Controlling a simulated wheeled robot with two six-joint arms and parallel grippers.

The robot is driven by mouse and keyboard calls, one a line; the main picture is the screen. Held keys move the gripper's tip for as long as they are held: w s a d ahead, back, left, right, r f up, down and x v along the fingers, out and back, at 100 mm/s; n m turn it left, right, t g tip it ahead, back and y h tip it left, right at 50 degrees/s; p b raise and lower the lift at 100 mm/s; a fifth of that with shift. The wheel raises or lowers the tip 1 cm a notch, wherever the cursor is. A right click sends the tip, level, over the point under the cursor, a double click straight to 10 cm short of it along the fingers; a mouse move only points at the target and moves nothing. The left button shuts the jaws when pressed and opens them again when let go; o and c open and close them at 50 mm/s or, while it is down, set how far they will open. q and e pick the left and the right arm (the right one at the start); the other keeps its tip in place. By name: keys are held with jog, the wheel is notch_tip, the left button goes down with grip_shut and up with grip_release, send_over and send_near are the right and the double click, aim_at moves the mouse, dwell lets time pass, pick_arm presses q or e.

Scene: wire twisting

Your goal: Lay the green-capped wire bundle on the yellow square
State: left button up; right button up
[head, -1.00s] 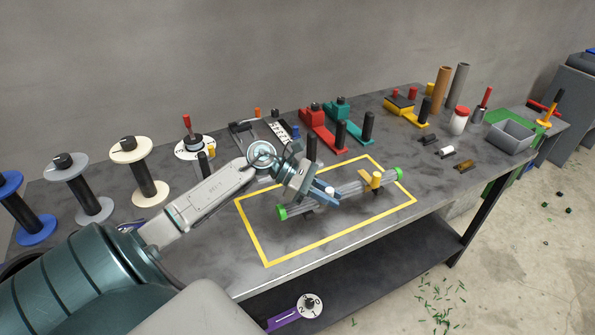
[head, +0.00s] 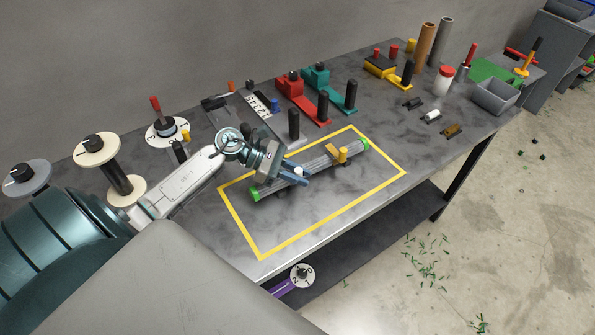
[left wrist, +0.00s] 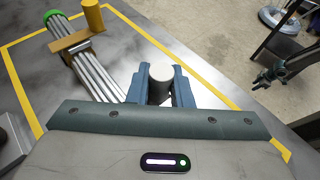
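The wire bundle (head: 317,165) is a run of grey wires with green caps, lying lengthwise inside the yellow square outline (head: 330,220). Its near-left green cap (head: 253,194) and far-right green cap (head: 364,145) both appear within the outline. A yellow peg clamp (head: 342,154) sits across its right part. My left gripper (head: 302,178) is at the left-middle of the bundle. In the left wrist view its blue fingers (left wrist: 161,88) close around a whitish peg (left wrist: 160,78). A small dark gripper, apparently my right one (left wrist: 272,74), shows at upper right; its opening is unclear.
A black post (head: 294,124) stands just behind the outline. Red (head: 303,104) and teal (head: 330,92) tools stand further back. Spools (head: 97,150) stand at left, a grey bin (head: 494,97) at far right. The table's front edge runs close to the outline.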

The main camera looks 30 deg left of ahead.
pick_arm(q)
jog(key=o, duration=0.3)
jog(key=shift+s+d, duration=0.1)
jog(key=shift+s, duration=0.1)
jog(key=shift+o, duration=0.4)
jog(key=shift+s+d+r, duration=0.1)
jog(key=shift+s+r, duration=0.05)
jog(key=shift+a, duration=0.35)
jog(key=shift+s+a+b, duration=0.1)
jog(key=shift+a+b, duration=0.15)
jog(key=shift+b, duration=0.15)
jog(key=b+v, duration=0.2)
jog(key=v, duration=0.7)
jog(key=shift+r, duration=0.25)
jog(key=shift+v, duration=0.8)
pick_arm(e)
jog(key=shift+s+a+f, duration=0.1)
jog(key=shift+s+f, duration=0.05)
jog(key=shift+f, duration=1.5)
